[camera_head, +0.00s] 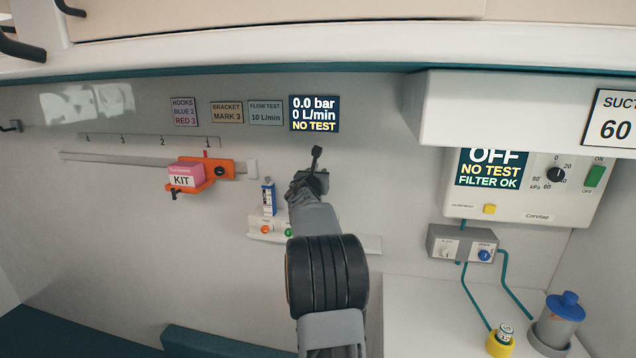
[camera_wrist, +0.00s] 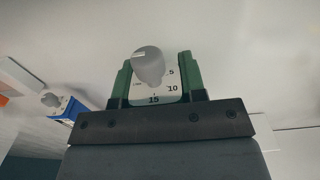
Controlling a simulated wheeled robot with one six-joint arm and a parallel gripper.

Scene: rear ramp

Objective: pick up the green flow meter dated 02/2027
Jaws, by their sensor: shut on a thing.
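In the wrist view my gripper (camera_wrist: 157,78) is shut on a flow meter (camera_wrist: 154,93). Its pale face has marks 5, 10 and 15, and a grey rounded part stands in front of it. Green upright parts flank the face; I cannot tell whether they belong to the meter or to my fingers. No date can be read. In the head view my gripper (camera_head: 314,178) is in front of the wall, below the 0.0 bar display (camera_head: 314,114). The held meter is mostly hidden there behind my wrist.
A blue and white meter (camera_head: 268,198) stands left of my gripper, above a wall ledge (camera_head: 345,243) with coloured knobs. It also shows in the wrist view (camera_wrist: 68,107). A pink kit box (camera_head: 184,176) sits on the orange bracket (camera_head: 219,171). A suction unit (camera_head: 535,195) is at right.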

